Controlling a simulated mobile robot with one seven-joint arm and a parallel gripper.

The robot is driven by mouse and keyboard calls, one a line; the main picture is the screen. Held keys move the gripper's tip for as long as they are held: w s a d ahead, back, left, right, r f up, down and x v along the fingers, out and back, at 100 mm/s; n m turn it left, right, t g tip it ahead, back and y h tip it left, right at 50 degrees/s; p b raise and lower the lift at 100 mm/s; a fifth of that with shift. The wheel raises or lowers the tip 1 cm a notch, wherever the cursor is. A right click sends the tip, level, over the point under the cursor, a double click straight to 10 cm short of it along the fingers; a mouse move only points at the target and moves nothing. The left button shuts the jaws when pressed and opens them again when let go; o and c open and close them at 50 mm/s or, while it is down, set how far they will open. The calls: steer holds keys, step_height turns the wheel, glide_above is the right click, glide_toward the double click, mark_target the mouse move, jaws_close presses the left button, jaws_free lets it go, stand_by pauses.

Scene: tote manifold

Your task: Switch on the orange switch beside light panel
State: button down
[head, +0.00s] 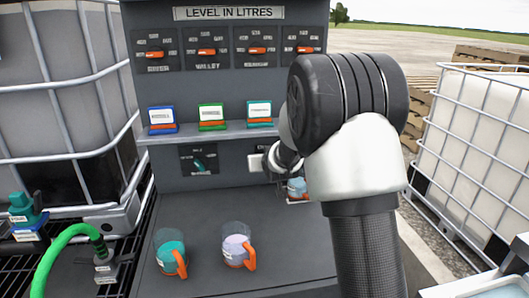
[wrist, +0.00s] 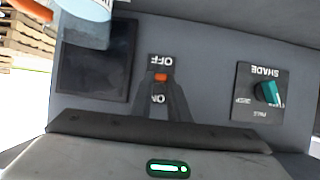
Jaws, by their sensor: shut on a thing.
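The orange switch (wrist: 161,77) shows in the wrist view on a grey plate, between the upside-down words OFF and ON. The dark light panel (wrist: 95,65) is on the wall just left of it in that view. My gripper (wrist: 162,86) has its dark fingers close together at the switch and is shut on it. In the head view my arm and wrist stand in front of the wall, so the switch, the light panel and the fingertips are hidden.
A teal SHADE knob (wrist: 266,93) is right of the switch in the wrist view. Two cups with orange handles, teal-filled (head: 170,255) and lilac-filled (head: 236,248), stand on the counter (head: 205,210).

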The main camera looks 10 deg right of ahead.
steer(key=shift+r+g+p, duration=0.15)
steer(key=shift+g+p, duration=0.25)
steer(key=shift+p, duration=0.1)
steer(key=c, duration=1.7)
jaws_free()
steer(key=p+v, duration=0.1)
steer(key=v, duration=1.6)
steer(key=shift+s+r, duration=0.15)
